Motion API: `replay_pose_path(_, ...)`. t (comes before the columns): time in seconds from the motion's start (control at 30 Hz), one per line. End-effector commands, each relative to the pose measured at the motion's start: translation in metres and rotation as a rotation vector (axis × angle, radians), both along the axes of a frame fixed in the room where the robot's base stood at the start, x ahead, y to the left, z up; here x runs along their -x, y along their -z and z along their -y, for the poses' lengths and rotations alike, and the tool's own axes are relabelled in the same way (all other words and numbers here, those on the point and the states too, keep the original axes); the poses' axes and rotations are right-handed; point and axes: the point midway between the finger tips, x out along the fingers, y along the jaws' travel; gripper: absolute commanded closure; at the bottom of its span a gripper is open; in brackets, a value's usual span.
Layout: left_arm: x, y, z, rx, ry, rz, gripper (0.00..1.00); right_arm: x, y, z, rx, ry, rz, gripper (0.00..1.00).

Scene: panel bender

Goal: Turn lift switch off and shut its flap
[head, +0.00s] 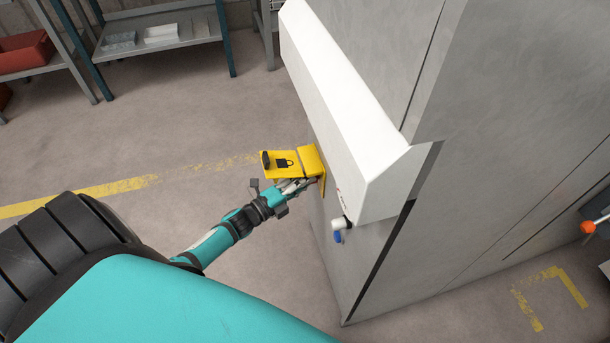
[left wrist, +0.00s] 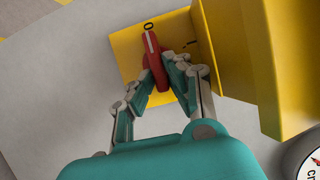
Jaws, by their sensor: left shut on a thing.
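The lift switch is a red knob (left wrist: 153,57) on a yellow plate (left wrist: 128,50) in the left wrist view. Its white line points at the "0" mark; an "I" mark shows to the right. My left gripper (left wrist: 164,72) is shut on the red knob, one finger on each side. In the head view my left gripper (head: 308,184) reaches under the yellow flap, which hides the knob. The flap (head: 285,163) stands open, sticking out from the machine side, with a padlock symbol and a black tab. The flap also fills the upper right of the left wrist view (left wrist: 270,50). My right gripper is out of view.
The grey machine (head: 500,110) with its white slanted cover (head: 345,110) stands right of the switch. A white and blue knob (head: 338,230) sits on its side below the switch. A dial shows partly in the left wrist view (left wrist: 310,160). Shelves (head: 160,35) stand at the back; floor between is clear.

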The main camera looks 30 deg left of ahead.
Motion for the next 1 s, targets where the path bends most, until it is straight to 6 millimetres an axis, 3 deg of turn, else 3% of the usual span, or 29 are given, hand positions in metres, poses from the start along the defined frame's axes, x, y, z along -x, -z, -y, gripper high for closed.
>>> replay_pose_path(0.63,0.0005,0.0021,0.006,0.03,0.01,-0.026,1.0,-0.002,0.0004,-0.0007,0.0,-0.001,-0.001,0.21)
replay_pose_path(0.67,0.0005,0.0022,0.006,0.03,0.01,-0.026,0.84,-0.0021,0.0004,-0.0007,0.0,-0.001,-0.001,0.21)
replay_pose_path(0.8,0.0002,0.0019,0.0048,0.03,0.008,-0.025,0.66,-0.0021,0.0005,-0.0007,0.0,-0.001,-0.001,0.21)
replay_pose_path(1.0,-0.0002,0.0012,0.0027,0.028,0.004,-0.025,0.63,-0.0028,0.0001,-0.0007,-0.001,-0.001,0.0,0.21)
